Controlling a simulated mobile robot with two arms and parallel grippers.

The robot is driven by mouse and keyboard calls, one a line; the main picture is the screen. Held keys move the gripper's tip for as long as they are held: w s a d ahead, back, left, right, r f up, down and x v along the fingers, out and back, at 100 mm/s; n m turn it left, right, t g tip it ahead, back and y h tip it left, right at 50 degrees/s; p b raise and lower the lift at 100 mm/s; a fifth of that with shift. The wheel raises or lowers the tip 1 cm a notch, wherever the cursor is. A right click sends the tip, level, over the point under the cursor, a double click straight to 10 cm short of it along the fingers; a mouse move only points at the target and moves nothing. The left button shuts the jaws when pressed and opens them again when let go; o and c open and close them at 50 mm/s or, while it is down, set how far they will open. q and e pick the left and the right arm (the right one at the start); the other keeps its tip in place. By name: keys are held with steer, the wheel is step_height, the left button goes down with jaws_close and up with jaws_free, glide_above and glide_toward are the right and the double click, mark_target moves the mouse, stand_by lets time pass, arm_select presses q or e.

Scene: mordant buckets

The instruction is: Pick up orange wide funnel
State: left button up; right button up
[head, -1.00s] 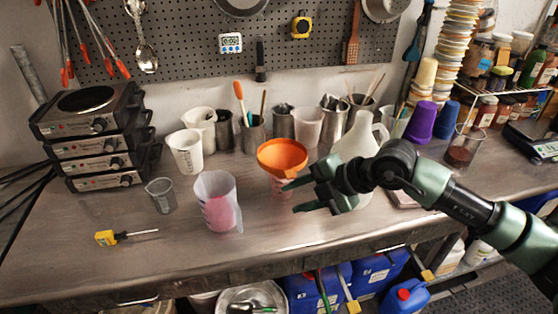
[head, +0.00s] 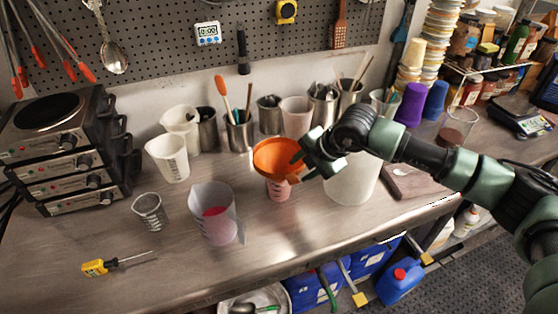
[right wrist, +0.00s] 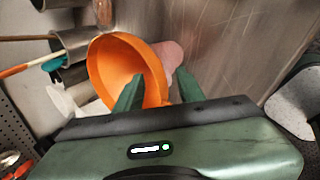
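The orange wide funnel (head: 272,158) sits mouth up on a pink-tinted container (head: 279,190) on the metal bench. My right gripper (head: 296,168) is at the funnel's right rim. In the right wrist view the funnel (right wrist: 112,62) lies tilted in the picture, and the two fingers of my right gripper (right wrist: 160,92) are apart. One finger overlaps the funnel's mouth and the other is outside the rim, with part of the rim between them. I cannot tell whether either finger touches it. The funnel's spout is hidden. My left gripper is not in view.
A translucent beaker with pink contents (head: 213,214) is left of the funnel. Metal cups with tools (head: 239,132) stand behind it. The bench front is clear apart from a yellow-handled screwdriver (head: 97,267).

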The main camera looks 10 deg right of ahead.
steer(key=p+x, duration=0.1)
steer(key=x, duration=0.2)
steer(key=shift+w+a+f, duration=0.1)
steer(key=shift+w+a, duration=0.05)
steer(key=shift+a, duration=0.05)
steer(key=shift+f, duration=0.2)
jaws_close()
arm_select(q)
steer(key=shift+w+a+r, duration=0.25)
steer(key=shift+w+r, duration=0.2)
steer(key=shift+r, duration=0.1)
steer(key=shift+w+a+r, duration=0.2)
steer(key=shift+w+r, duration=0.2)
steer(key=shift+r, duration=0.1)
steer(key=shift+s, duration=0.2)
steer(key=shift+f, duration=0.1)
arm_select(e)
steer(key=shift+r, duration=0.15)
